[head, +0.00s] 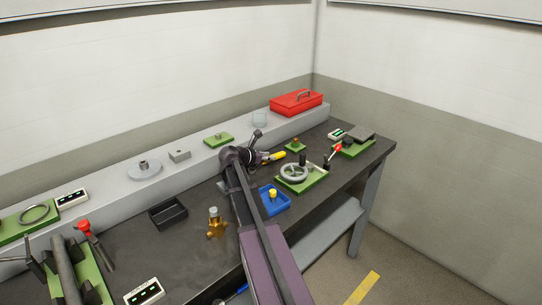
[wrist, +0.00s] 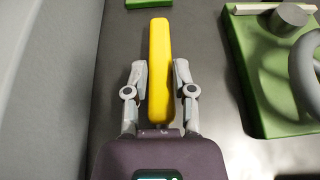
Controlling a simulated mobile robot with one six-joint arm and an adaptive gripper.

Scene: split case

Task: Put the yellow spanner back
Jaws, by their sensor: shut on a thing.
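The yellow spanner (wrist: 160,45) lies lengthwise between the two fingers of my gripper (wrist: 160,70) in the wrist view, its far end pointing away from me. My gripper is shut on it. In the head view, the yellow spanner (head: 279,155) sticks out to the right from my gripper (head: 268,157), over the dark bench near the raised grey ledge. I cannot tell how far the spanner is above the bench.
A green base with a grey handwheel (head: 294,172) stands right of my gripper. A blue tray (head: 279,206) holds a small yellow part. A red toolbox (head: 296,104) and a green plate (head: 218,140) sit on the ledge (head: 200,160). A black tray (head: 168,213) is to the left.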

